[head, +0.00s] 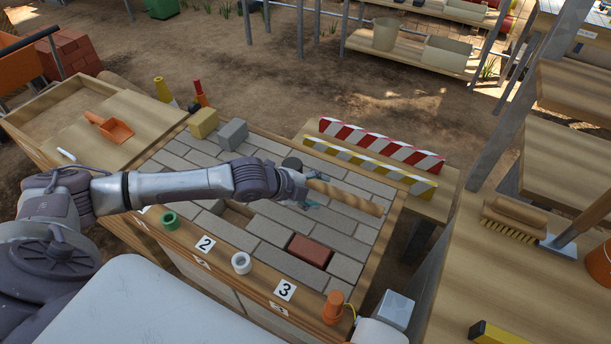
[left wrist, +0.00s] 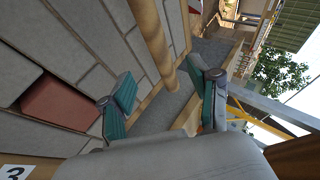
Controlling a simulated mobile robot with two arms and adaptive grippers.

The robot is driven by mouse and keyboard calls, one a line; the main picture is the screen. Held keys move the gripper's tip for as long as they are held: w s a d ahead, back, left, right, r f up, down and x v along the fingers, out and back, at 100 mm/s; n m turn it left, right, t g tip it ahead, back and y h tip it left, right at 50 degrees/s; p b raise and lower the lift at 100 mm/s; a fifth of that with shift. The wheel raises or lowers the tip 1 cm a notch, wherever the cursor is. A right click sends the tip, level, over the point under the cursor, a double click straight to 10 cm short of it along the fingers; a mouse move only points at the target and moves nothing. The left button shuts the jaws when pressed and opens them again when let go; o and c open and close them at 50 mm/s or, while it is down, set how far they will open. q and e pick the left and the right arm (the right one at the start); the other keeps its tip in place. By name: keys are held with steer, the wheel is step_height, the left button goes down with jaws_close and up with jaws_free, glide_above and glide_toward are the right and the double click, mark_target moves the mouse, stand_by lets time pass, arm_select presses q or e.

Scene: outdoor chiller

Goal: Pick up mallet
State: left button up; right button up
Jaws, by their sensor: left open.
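The mallet's light wooden handle (head: 345,197) points to the right over the paved worktable in the head view. A dark rounded piece (head: 291,163), seemingly its head, shows behind my wrist, which partly hides it. My left gripper (head: 314,190) is at the near end of the visible handle. In the left wrist view the handle (left wrist: 153,38) runs down between the two spread teal fingers of the open gripper (left wrist: 160,78). I see no clear contact and cannot tell how deep the handle sits between them.
A red brick (head: 310,250) is set among the grey pavers. Yellow (head: 203,123) and grey (head: 233,134) blocks stand at the table's back left. Striped barriers (head: 380,145) lie behind. A brush (head: 513,217) lies on the right bench. Numbered cards line the front edge.

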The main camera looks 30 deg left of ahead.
mark_target(337, 193)
arm_select(q)
steer(key=x, duration=0.4)
steer(key=shift+w+f, duration=0.2)
steer(key=shift+f, duration=0.05)
steer(key=shift+w+d+f, duration=0.25)
steer(key=shift+w+f, duration=0.05)
steer(key=x, duration=0.5)
steer(key=c, duration=0.4)
jaws_close()
steer(key=shift+r, duration=0.15)
arm_select(e)
steer(key=shift+s+a+f, duration=0.3)
steer(key=shift+s+a, duration=0.15)
steer(key=shift+s, duration=0.25)
